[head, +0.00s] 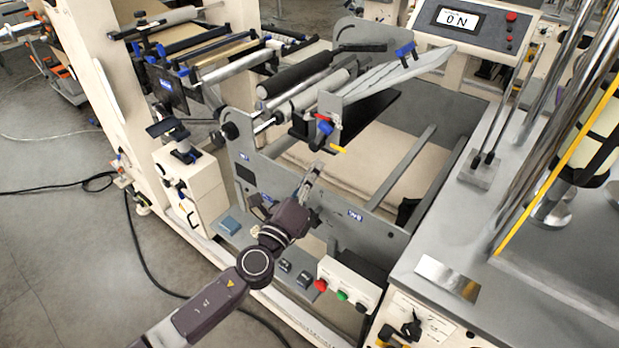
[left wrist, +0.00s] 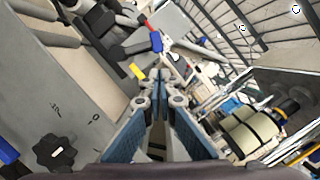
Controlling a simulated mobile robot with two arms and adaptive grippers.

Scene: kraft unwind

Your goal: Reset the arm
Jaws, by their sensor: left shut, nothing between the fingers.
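My left gripper (head: 316,170) reaches in from the lower left in the head view, over the machine's grey front side plate. Its fingers are together and empty; in the left wrist view the closed tips (left wrist: 163,82) point away from the camera. Beyond them in the head view is a pivoting grey metal arm (head: 385,76) with a blue clip, raised toward the right. Small blue, red and yellow parts (head: 325,126) sit at its lower left end, above the gripper. A blue part (left wrist: 156,41) and a yellow tip (left wrist: 137,72) show in the wrist view. I cannot tell whether the gripper touches anything.
A black roller (head: 297,75) lies left of the metal arm. A control box (head: 345,285) with red and green buttons is below right of my gripper. A display reading "ON" (head: 458,20) stands at the back. A grey table (head: 560,290) is on the right.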

